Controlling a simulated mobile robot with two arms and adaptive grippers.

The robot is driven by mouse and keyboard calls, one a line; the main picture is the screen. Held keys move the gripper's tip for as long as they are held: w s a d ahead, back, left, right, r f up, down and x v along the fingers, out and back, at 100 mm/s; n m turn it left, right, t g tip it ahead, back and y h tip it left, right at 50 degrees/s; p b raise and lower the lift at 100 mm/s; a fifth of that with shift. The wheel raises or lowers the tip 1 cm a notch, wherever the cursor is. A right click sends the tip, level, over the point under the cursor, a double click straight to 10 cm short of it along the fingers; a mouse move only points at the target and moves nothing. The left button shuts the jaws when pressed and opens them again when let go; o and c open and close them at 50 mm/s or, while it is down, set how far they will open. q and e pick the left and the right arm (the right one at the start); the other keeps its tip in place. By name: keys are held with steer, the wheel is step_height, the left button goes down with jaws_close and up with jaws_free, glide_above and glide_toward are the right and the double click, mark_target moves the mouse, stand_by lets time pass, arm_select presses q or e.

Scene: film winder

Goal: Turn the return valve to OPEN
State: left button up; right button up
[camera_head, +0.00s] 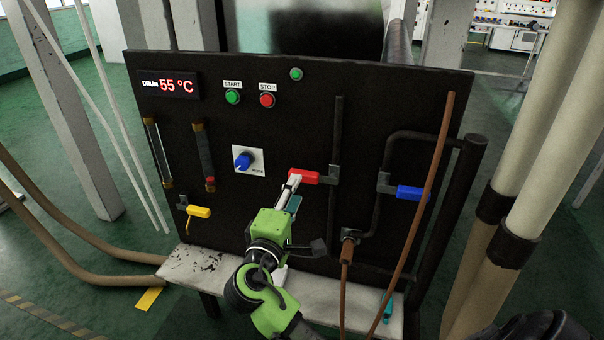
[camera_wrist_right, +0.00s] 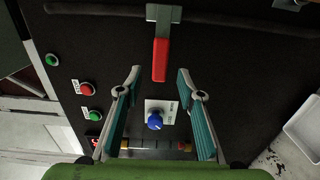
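A black panel carries a red valve handle (camera_head: 305,177), a blue valve handle (camera_head: 411,193) and a yellow valve handle (camera_head: 198,211). I cannot read a label that tells which is the return valve. The red handle lies level in the head view, on a dark vertical pipe. My right gripper (camera_head: 291,188) is at the left end of the red handle. In the right wrist view my right gripper (camera_wrist_right: 159,76) is open, with the free end of the red handle (camera_wrist_right: 160,60) between its fingertips and a gap on both sides. My left gripper is out of view.
A blue knob (camera_head: 243,161), a green START button (camera_head: 232,96), a red STOP button (camera_head: 267,100) and a drum display reading 55 °C (camera_head: 169,84) are on the panel. A brown hose (camera_head: 424,200) crosses in front of the right side. A pale ledge (camera_head: 325,297) runs below.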

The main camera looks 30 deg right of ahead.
mark_target(313, 178)
steer(key=p+x, duration=0.1)
steer(key=x, duration=0.6)
steer(key=shift+w+d, duration=0.15)
steer(key=shift+w, duration=0.05)
jaws_close()
